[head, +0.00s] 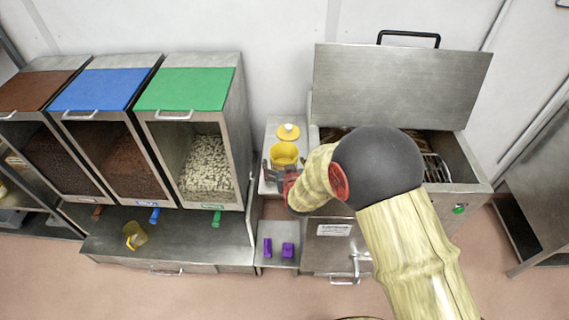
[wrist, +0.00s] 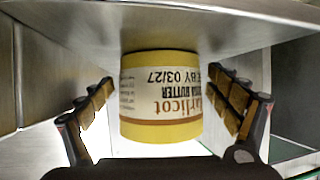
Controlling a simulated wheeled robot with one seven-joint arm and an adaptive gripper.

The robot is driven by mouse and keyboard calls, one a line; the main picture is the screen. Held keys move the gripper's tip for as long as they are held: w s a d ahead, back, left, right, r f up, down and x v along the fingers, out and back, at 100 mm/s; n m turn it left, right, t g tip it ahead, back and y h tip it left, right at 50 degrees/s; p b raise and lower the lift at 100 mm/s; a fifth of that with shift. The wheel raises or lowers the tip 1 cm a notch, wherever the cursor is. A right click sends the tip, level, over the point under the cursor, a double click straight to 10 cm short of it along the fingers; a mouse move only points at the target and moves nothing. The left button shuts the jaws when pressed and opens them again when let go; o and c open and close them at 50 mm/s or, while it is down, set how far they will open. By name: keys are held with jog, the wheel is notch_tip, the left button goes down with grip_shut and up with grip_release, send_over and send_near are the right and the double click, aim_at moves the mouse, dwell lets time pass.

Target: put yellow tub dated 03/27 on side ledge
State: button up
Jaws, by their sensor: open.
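The yellow tub (wrist: 160,130) shows upside down in the wrist view, with a white label that reads 03/27. In the head view the yellow tub (head: 284,154) is over the narrow steel side ledge (head: 271,130), between the bins and the steel machine. I cannot tell whether it touches the ledge. My gripper (wrist: 160,88) is open, with one finger on each side of the tub and visible gaps between. In the head view my gripper (head: 281,176) is at the tub's near side, partly hidden by my arm.
A yellow disc with a pale centre (head: 288,132) lies behind the tub. Purple pieces (head: 278,249) lie on a lower shelf. Bins with brown, blue and green lids (head: 187,89) stand left. The machine's lid (head: 400,82) is raised. A yellowish scoop or cup (head: 135,235) lies below the bins.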

jog(key=shift+s+r, duration=0.15)
jog(key=shift+r, duration=0.1)
jog(key=p+v, duration=0.2)
jog(key=v, duration=0.9)
jog(key=shift+s+r+p, duration=0.1)
jog(key=shift+s+p, duration=0.2)
jog(key=shift+p, duration=0.05)
jog(key=s+d+r+g, duration=0.1)
jog(key=s+d+r, duration=0.2)
jog(key=r, duration=0.3)
jog(key=s+d+r+m+g, duration=0.1)
jog(key=s+d+r, duration=0.15)
jog(key=r, duration=0.25)
jog(key=s+d+r+g, duration=0.2)
jog(key=d+r, duration=0.1)
jog(key=r, duration=0.3)
jog(key=s+d+r+g+h, duration=0.1)
jog(key=s+d+r, duration=0.2)
jog(key=s, duration=0.7)
jog(key=s+d+r+m+g+h, duration=0.1)
jog(key=s+d+r+g, duration=0.1)
jog(key=s+d, duration=0.4)
jog(key=s+r, duration=0.1)
jog(key=s, duration=0.3)
jog(key=shift+w, duration=0.1)
